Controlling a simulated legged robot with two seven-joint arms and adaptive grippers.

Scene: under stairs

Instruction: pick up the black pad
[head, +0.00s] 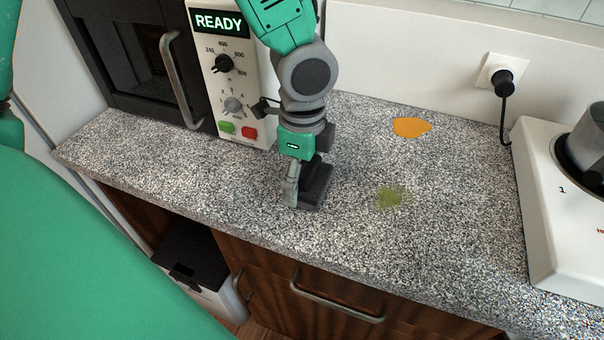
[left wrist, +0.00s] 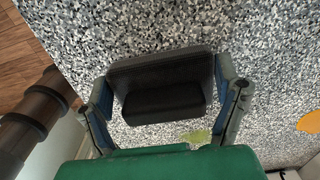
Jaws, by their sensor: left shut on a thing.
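The black pad (head: 317,186) is a dark block with a flat base and a raised, narrower part. It is at the counter's front middle in the head view. My left gripper (head: 302,182) points down over it from above. In the left wrist view the pad (left wrist: 163,98) lies between the two fingers, one at each side, and the gripper is shut on it. In the head view the near finger covers part of the pad. I cannot tell whether its underside touches the counter. My right gripper is not in view.
The speckled counter (head: 451,214) has a green stain (head: 393,196) and an orange stain (head: 411,127) right of the pad. A black oven-like appliance (head: 137,62) with a "READY" panel stands behind left. A white appliance (head: 553,235) stands at right, near a plugged wall socket (head: 496,73).

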